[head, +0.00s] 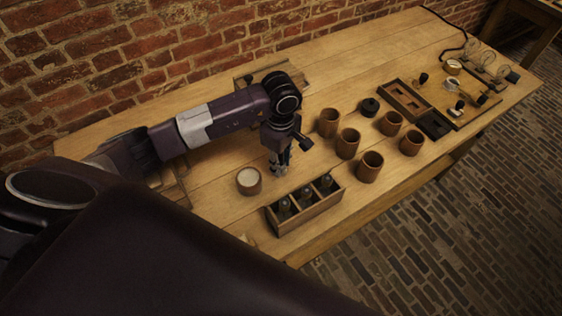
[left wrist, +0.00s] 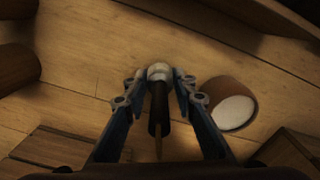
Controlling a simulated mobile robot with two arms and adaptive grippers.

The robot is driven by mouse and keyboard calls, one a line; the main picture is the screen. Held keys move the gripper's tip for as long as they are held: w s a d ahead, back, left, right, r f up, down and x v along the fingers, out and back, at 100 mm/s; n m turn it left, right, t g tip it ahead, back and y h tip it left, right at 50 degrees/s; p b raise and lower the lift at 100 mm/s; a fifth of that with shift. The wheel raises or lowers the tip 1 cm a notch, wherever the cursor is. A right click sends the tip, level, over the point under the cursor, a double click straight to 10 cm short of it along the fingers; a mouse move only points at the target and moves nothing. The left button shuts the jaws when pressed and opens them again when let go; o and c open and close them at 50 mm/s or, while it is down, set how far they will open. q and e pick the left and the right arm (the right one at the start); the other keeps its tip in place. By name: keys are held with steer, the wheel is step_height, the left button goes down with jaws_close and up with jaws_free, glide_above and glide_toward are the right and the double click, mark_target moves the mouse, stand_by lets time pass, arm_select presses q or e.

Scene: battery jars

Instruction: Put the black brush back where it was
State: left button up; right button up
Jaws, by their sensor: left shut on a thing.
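My left gripper (head: 277,168) points down over the middle of the table, just right of a brown cup with a white top (head: 249,181). It is shut on a slim dark thing, which looks like the black brush (left wrist: 158,110). In the left wrist view it lies between the two fingers, with a pale rounded end at the fingertips (left wrist: 158,74) and a thin rod towards the camera. Whether its lower end touches the table cannot be told. The white-topped cup (left wrist: 233,112) is close beside the right finger there. My right gripper is not in view.
A wooden rack with dark bottles (head: 303,208) stands in front of the gripper. Several brown cups (head: 348,143) and a black round lid (head: 370,106) stand to its right. A wooden tray (head: 404,99) and a board with small parts (head: 465,106) are farther right.

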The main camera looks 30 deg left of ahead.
arm_select(q)
steer(key=shift+f, duration=0.15)
steer(key=o, duration=1.1)
steer(key=shift+o, duration=0.2)
steer(key=shift+r, duration=0.3)
step_height(320, 180, up, 10)
steer(key=b, duration=0.3)
steer(key=shift+r, duration=0.9)
